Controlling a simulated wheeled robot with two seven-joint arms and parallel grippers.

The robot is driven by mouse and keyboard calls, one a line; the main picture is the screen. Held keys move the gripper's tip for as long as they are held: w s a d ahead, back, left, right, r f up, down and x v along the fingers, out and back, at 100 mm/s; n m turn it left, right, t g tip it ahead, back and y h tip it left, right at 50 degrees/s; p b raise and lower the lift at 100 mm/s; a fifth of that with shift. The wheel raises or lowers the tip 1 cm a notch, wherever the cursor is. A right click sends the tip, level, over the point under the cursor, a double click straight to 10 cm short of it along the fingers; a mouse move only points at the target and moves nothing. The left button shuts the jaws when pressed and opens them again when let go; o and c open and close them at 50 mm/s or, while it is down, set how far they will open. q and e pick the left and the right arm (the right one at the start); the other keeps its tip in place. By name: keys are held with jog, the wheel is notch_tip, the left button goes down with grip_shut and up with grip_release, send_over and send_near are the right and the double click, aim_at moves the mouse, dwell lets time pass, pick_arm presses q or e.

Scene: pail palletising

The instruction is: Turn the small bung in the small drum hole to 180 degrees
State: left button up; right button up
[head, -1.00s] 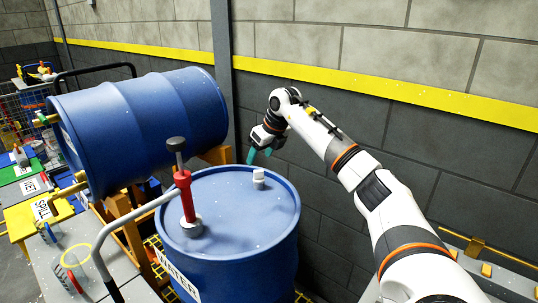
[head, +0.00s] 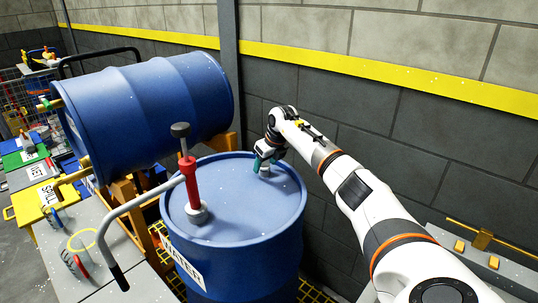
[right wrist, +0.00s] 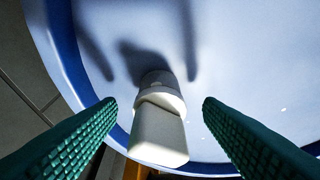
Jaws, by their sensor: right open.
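The blue drum (head: 240,225) stands upright with a WATER label on its side. The small bung (head: 265,172) is a pale, stepped plug standing up from the lid near the far rim; it also shows large in the right wrist view (right wrist: 160,135). My right gripper (head: 264,164) is over the far part of the lid, at the bung. In the right wrist view its green ridged fingers are open, one on each side of the bung, with a gap to it on both sides. The hole under the bung is hidden. My left gripper is not in view.
A red hand pump (head: 189,185) with a long bent grey spout rises from the lid's left side. A second blue drum (head: 150,110) lies on a wooden cradle at the left. The wall (head: 370,150) is close behind my right arm.

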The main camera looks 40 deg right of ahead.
jog(key=shift+w+f, duration=0.1)
jog(key=shift+f, duration=0.2)
